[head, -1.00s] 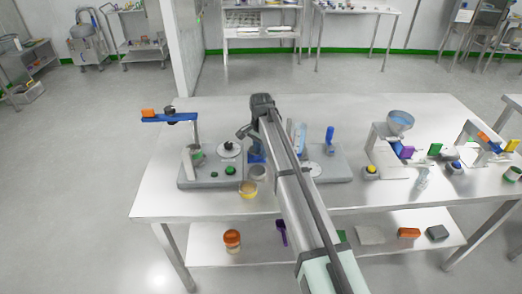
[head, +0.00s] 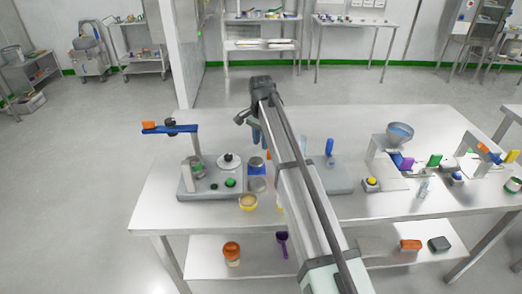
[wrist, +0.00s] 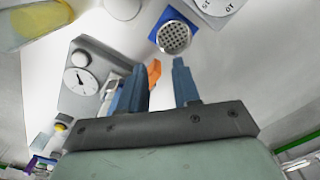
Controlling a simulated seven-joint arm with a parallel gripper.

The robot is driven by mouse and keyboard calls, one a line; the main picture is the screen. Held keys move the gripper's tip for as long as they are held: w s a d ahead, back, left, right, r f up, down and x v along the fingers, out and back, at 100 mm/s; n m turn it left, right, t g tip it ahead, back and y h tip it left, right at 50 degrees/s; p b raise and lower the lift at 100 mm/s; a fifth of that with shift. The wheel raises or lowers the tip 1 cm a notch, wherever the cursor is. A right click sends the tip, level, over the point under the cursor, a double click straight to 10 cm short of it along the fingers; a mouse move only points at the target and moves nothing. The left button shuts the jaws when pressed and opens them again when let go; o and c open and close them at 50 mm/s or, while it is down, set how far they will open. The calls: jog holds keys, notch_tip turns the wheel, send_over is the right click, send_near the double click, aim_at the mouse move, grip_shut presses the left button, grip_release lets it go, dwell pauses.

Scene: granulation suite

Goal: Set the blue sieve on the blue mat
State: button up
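The blue mat (head: 257,172) lies on the bench between two grey stations; it also shows at the top of the wrist view (wrist: 156,28). A round sieve (wrist: 173,37) with a grey perforated face appears on the mat, overlapping its edge in the wrist view. In the head view the sieve (head: 256,162) is a small dark disc against the blue. I cannot make out blue on its side. My gripper (wrist: 164,72) has two blue fingers apart with nothing held between them. It is above the bench, apart from the sieve.
A grey cup (head: 258,184) and a yellow bowl (head: 248,202) stand in front of the mat. The left station (head: 210,186) has a dial and a post. An orange piece (wrist: 154,71) shows beyond the fingers. The bench's back edge is clear.

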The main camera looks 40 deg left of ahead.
jog(key=shift+r, duration=1)
